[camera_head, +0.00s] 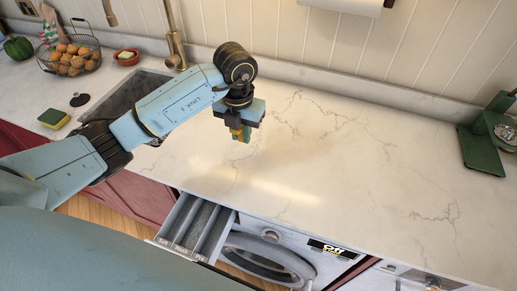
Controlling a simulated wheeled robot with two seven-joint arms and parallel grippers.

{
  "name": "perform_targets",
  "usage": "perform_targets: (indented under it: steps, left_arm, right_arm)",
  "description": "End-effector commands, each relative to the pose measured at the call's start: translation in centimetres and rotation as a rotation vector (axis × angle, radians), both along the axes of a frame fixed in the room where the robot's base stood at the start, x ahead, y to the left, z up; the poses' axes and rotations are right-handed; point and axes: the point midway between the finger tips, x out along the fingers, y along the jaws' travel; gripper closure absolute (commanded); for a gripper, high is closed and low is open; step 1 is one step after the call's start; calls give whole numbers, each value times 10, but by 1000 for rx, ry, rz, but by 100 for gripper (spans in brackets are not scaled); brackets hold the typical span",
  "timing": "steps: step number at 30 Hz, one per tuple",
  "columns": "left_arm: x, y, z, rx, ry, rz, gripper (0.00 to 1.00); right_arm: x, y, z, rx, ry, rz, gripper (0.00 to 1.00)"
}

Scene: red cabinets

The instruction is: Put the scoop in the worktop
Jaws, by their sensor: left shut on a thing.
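The worktop (340,150) is pale marble with grey veins and runs across the whole camera_head view. My left gripper (241,130) points down above the worktop, to the right of the sink. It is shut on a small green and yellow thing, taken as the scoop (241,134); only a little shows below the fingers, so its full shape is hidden. I cannot tell whether it touches the worktop. My right gripper is not in view.
A washing machine (270,258) has its detergent drawer (196,228) pulled out below the worktop's front edge. A sink (122,100), sponge (54,119), wire basket (70,56) and red bowl (127,57) are left. A green appliance (484,145) stands right. The middle worktop is clear.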

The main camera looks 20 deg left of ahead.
Motion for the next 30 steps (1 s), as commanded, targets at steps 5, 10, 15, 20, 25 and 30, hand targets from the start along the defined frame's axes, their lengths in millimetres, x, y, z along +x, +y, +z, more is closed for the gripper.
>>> perform_targets:
  steps: [5, 10, 15, 20, 25, 30]
  left_arm:
    - [-2, 0, -31, -1, 8, 23, 100]
    - [-1, 0, -56, 1, 4, 20, 100]
    - [-1, 0, -68, 0, 3, 18, 100]
    - [-1, 0, -91, 0, 4, 19, 100]
    - [0, 0, -99, 0, 0, 17, 100]
    - [0, 0, -99, 0, 1, 17, 100]
  right_arm:
    - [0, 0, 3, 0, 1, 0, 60]
    - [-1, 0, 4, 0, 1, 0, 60]
    - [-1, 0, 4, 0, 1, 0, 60]
    - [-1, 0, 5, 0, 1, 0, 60]
    - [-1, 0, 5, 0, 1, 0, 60]
    - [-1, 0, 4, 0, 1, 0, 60]
